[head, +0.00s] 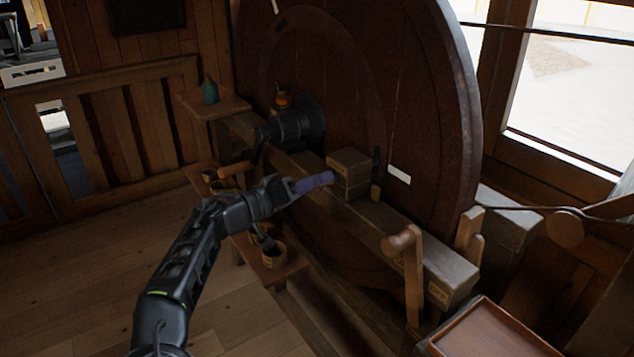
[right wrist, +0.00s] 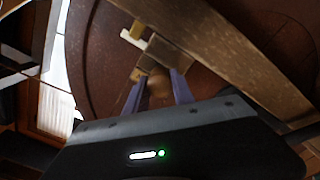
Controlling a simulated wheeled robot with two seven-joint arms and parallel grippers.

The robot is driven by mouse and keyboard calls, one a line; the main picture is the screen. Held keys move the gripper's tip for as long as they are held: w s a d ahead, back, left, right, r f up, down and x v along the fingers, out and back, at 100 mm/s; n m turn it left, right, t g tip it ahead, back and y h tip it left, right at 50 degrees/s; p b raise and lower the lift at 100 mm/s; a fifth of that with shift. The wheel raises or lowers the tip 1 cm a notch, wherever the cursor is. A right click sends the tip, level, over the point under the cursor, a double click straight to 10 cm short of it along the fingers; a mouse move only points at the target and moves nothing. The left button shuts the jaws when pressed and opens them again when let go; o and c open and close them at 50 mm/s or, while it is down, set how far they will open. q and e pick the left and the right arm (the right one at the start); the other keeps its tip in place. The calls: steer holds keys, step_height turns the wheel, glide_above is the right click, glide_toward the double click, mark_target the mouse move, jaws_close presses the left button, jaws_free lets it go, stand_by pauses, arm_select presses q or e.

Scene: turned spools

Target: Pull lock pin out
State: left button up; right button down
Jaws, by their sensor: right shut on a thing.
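My right gripper (head: 318,181), with purple fingers, reaches the front of a wooden block (head: 349,161) on the long beam (head: 375,222) before the big wheel. In the right wrist view, my right gripper (right wrist: 158,84) is shut on a brown, rounded wooden piece, which appears to be the lock pin (right wrist: 158,83). The block (right wrist: 158,50) lies just beyond it. In the head view the fingers hide the pin. How far the pin sits in the block cannot be told. My left gripper is in neither view.
The large dark wooden wheel (head: 425,110) stands close behind the beam. A wooden lever with a knob (head: 399,241) rises at the beam's right. A tray (head: 503,334) is at lower right, a teal bottle (head: 209,91) on a shelf at left. The floor at left is clear.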

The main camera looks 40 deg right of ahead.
stand_by(0.3)
steer(key=a+b, duration=0.1)
steer(key=a, duration=0.2)
steer(key=shift+a+f, duration=0.15)
steer(key=c, duration=1.2)
jaws_free()
steer(key=shift+a, duration=0.15)
steer(key=shift+c, duration=0.2)
steer(key=shift+o, duration=0.9)
steer(key=a+b, duration=0.1)
steer(key=a, duration=0.6)
steer(key=shift+a, duration=0.35)
